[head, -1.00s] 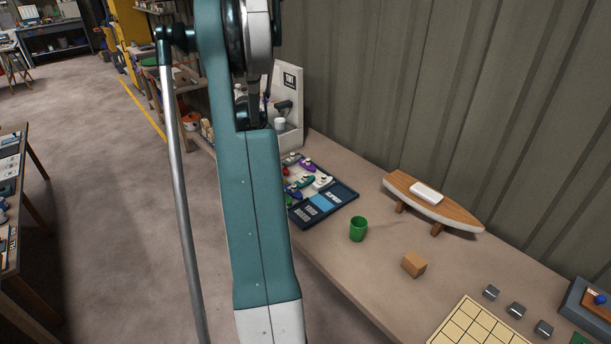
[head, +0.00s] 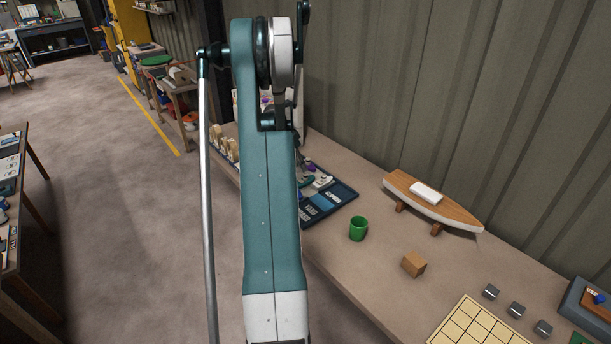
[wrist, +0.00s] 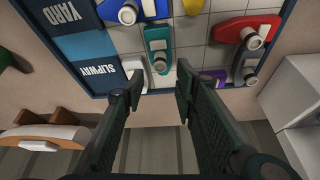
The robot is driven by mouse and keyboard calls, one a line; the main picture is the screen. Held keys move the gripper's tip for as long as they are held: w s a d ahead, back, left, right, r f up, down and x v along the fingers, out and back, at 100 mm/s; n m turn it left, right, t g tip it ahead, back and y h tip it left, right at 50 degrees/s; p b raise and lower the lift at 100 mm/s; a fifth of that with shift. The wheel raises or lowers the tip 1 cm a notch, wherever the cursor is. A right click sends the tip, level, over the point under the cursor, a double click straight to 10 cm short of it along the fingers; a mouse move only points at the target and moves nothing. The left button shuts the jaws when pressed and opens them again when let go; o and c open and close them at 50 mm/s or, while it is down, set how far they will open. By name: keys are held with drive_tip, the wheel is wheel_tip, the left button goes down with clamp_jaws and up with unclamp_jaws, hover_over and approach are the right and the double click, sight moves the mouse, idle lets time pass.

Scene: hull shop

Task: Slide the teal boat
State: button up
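The teal boat (wrist: 158,38) is a small toy hull with a pale round knob on the gridded board (wrist: 72,18), in the wrist view. It lies lengthwise just beyond and between my fingertips. My gripper (wrist: 158,78) is open and empty, its two dark fingers apart; contact with the boat cannot be told. A white boat (wrist: 133,67) is beside the left fingertip. A purple boat (wrist: 214,75) is near the right one. A blue boat (wrist: 143,10) and a red boat (wrist: 240,30) are farther off. In the head view my arm hides the gripper and part of the board (head: 340,207).
The board is marked YARD and SLIPWAY. A green cup (head: 358,229), a wooden block (head: 413,264) and a wooden model boat (head: 432,201) on supports stand on the bench. A white stand (wrist: 297,105) is right of the board. The corrugated wall (head: 420,100) closes the back.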

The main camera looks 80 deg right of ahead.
sight(305, 174)
drive_tip(key=shift+x, duration=3.75)
